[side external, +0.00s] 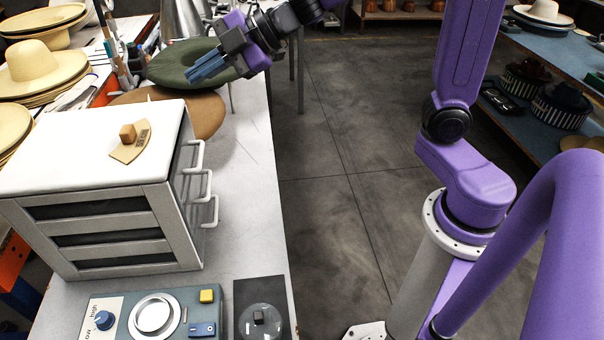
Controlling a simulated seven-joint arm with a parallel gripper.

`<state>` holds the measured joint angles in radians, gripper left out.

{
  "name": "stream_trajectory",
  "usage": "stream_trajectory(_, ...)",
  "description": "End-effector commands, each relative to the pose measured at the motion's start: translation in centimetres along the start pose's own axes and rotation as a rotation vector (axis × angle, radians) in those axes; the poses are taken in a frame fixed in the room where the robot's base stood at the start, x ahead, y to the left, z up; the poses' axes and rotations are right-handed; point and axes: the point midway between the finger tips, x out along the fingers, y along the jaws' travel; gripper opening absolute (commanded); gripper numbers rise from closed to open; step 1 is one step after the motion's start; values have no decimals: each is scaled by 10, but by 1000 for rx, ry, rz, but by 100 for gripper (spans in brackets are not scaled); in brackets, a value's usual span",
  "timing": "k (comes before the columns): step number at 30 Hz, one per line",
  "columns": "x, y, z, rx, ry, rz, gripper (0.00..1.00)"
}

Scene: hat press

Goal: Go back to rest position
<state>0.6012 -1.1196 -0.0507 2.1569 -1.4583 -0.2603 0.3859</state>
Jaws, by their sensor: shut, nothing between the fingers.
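My gripper (208,70) is at the top of the side external view, above the white table and in front of the green felt hat (172,62). Its blue fingers are shut with nothing between them. It hides part of the hat's right side, and I cannot tell whether it touches the hat. My purple arm comes in from the right, and its base stands at the lower right.
A white drawer cabinet (60,150) with handles carries a tan piece with a wooden block (128,133). A control box (130,318) with knob and buttons and a dark plate (246,285) are in front. Straw hats (45,70) are stacked at left.

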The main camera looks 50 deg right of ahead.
Motion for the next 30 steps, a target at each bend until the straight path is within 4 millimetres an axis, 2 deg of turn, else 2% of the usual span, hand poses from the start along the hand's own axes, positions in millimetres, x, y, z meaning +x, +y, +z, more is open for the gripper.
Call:
stream_trajectory(5, -19, -28, 11, 173, -151, 35, 0)
stream_trajectory(8, -33, -55, 21, 269, -255, 11, 0)
stream_trajectory(14, -75, -130, 43, 431, -488, -135, 0)
stream_trajectory(18, -116, -192, 52, 514, -652, -301, 0)
stream_trajectory(21, -147, -229, 54, 549, -749, -425, 0)
stream_trajectory(25, -177, -262, 54, 574, -833, -551, 0)
stream_trajectory(30, -194, -278, 53, 583, -875, -619, 0)
